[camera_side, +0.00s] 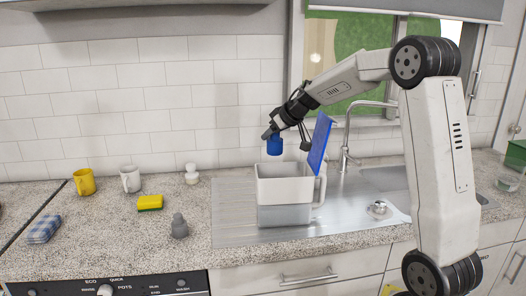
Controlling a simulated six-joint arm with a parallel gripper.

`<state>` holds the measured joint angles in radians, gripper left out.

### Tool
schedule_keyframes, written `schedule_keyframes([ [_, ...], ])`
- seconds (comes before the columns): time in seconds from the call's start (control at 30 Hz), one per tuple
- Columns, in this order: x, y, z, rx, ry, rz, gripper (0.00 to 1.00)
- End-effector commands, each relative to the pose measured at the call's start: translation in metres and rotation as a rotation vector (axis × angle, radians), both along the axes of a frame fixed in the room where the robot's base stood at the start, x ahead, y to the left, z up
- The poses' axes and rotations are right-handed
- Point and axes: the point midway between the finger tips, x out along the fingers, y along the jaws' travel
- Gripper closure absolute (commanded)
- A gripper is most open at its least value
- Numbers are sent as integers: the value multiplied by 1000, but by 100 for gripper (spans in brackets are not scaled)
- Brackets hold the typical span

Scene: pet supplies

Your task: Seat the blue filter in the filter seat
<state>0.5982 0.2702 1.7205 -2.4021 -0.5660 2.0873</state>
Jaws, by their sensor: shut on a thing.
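The blue filter (274,146) is a small blue cylinder. My gripper (272,134) is shut on it and holds it upright in the air, above the left part of a pale grey, jug-like container (285,190). A gap shows between the filter and the container's rim. The container stands on the steel drainer, with a handle on its right side and a blue lid (319,143) tilted up at its right. The filter seat cannot be made out; the inside of the container is hidden by its front wall.
A yellow sponge (150,203), a grey bottle-shaped item (179,226), a white mug (131,179), a yellow mug (85,182) and a white bottle (191,174) stand to the left. The tap (346,150) rises behind the container's right side. The drainer's left part (232,220) is clear.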

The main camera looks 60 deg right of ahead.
Motion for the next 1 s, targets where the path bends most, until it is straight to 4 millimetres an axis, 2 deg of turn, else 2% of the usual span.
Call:
schedule_keyframes([
  [0.03, 1, -9, -1, 1, 0, -8, 100],
  [0.23, 3, -35, -3, -1, -1, -26, 100],
  [0.6, 4, -34, -46, 0, -1, -24, 100],
  [1.0, 3, -34, -53, -1, -1, -24, 100],
])
